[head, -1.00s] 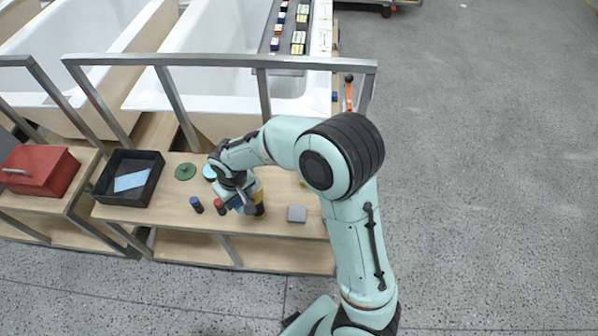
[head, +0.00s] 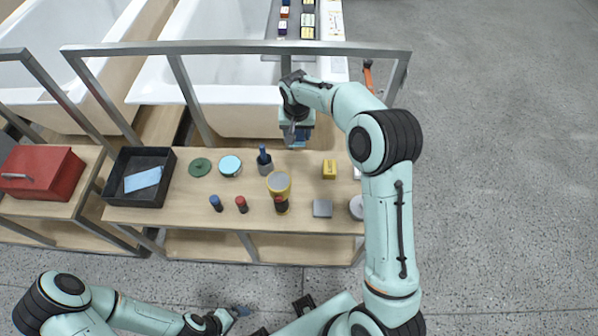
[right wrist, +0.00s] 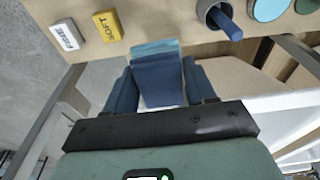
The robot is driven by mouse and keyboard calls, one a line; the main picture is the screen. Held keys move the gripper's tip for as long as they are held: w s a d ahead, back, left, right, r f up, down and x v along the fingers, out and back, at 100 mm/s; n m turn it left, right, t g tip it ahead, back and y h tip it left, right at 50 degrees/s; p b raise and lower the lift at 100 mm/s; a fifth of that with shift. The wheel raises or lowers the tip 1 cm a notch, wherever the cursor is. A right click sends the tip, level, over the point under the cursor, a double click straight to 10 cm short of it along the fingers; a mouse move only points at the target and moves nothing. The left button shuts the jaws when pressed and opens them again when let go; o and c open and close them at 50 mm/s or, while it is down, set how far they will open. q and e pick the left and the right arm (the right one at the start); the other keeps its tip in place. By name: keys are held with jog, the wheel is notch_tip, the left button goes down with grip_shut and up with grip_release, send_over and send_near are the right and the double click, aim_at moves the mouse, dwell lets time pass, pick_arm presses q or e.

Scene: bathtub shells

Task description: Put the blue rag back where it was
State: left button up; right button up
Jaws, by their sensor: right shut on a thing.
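My right gripper (head: 297,140) is shut on a blue rag (right wrist: 158,78), held at the back edge of the wooden bench, near the metal rail. In the right wrist view the rag fills the gap between the two dark blue fingers, its far end a lighter blue. In the head view the gripper mostly hides it. A light blue flat cloth or sheet (head: 143,180) lies in the black tray (head: 117,192). My left gripper (head: 239,311) is low in the head view, away from the bench; its finger opening is too small to tell.
The bench holds a grey cup with a blue handle (head: 264,160), a yellow tin (head: 279,184), a yellow block (head: 329,169), a grey block (head: 323,208) and small bottles (head: 216,203). The metal rail (head: 230,47) and white tubs (head: 230,85) are behind.

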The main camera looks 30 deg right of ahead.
send_over(299, 171)
notch_tip(299, 171, down, 15)
jog(key=shift+s+a+f, duration=0.1)
jog(key=shift+f, duration=2.65)
jog(key=o, duration=1.1)
jog(key=shift+s+r, duration=0.1)
